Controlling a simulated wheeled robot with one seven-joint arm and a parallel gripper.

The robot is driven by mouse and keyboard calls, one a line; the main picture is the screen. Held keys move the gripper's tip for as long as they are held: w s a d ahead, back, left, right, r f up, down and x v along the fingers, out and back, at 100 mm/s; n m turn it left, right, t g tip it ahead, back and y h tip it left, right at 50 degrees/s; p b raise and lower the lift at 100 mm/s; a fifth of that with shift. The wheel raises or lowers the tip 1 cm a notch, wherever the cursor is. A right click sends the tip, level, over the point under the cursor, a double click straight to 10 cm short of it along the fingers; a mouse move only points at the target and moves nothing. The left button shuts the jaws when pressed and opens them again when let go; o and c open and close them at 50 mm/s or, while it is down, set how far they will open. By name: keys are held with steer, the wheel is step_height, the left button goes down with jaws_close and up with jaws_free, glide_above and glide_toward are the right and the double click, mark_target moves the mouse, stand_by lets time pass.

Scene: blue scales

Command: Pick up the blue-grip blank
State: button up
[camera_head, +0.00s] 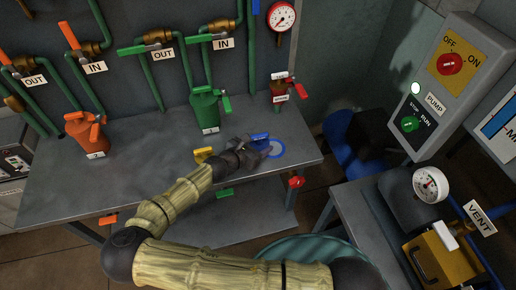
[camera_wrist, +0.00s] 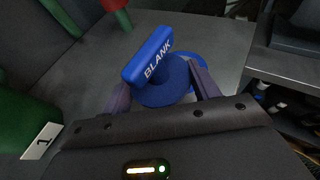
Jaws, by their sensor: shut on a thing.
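The blue-grip blank (camera_wrist: 150,58) has a blue bar handle lettered BLANK above a round blue body. In the wrist view it stands between the two fingers of my gripper (camera_wrist: 163,97), which is shut on it. In the head view the blank's blue grip (camera_head: 260,137) shows just past my gripper (camera_head: 250,150), near the right end of the grey bench (camera_head: 130,190). A blue ring (camera_head: 278,149) is marked on the bench beside it. My gripper hides the blank's lower part, so I cannot tell whether it touches the bench.
A green canister (camera_head: 205,111) and an orange one (camera_head: 83,133) stand on the bench. A yellow-handled piece (camera_head: 203,154) lies left of my gripper. A red-handled fitting (camera_head: 281,88) stands behind. A control box (camera_head: 445,85) and a gauge unit (camera_head: 428,186) are at the right.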

mark_target(258, 136)
step_height(258, 136, up, 7)
steer(key=shift+r, duration=0.15)
steer(key=shift+r, duration=0.1)
stand_by(0.5)
